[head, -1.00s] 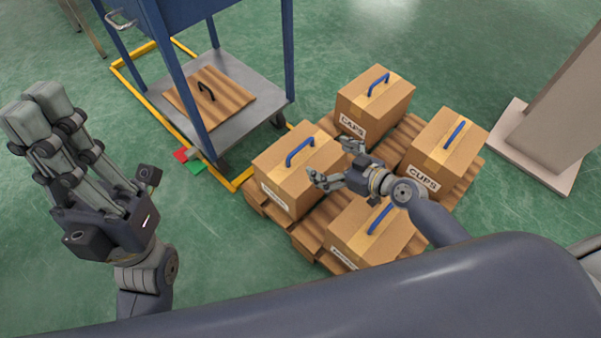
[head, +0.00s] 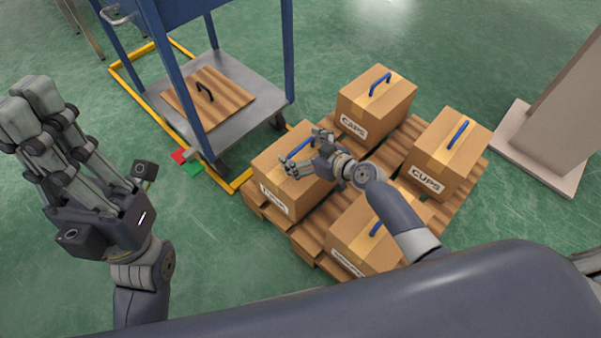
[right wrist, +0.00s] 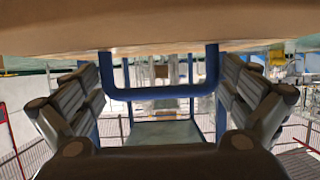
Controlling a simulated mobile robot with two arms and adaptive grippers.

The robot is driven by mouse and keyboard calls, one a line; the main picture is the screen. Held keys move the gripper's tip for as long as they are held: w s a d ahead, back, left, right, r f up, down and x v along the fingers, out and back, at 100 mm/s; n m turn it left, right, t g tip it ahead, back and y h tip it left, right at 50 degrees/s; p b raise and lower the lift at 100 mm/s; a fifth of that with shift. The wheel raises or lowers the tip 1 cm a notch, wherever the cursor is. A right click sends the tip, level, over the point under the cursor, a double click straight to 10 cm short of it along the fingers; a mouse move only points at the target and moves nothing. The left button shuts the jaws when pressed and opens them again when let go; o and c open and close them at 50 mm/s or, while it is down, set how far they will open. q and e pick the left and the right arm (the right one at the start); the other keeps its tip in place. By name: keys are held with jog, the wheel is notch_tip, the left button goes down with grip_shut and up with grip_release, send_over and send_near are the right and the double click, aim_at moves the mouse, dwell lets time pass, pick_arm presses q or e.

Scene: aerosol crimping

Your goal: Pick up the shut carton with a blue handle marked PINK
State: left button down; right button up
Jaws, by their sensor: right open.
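A shut tan carton (head: 276,190) with a blue handle (head: 301,151) sits at the left of the pallet. The label on its front is too small to read for certain. My right gripper (head: 304,149) is open right over this carton's top, its fingers on either side of the handle and partly covering it. In the right wrist view the handle (right wrist: 160,93) spans between the open fingers, under the carton's top face (right wrist: 160,25), which fills the upper edge. My left gripper (head: 30,105) is raised at the left, away from the cartons; its finger opening is unclear.
A carton marked CAPS (head: 366,112), one marked CUPS (head: 437,165) and a front carton (head: 358,240), partly behind my right arm, share the wooden pallet (head: 304,240). A blue trolley (head: 238,119) with a wood-coloured, black-handled lid (head: 212,97) stands behind left. A pillar base (head: 535,150) is at right.

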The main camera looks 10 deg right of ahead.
jog(key=c, duration=1.8)
jog(key=shift+w+r, duration=0.15)
jog(key=shift+r, duration=0.2)
jog(key=shift+r, duration=0.1)
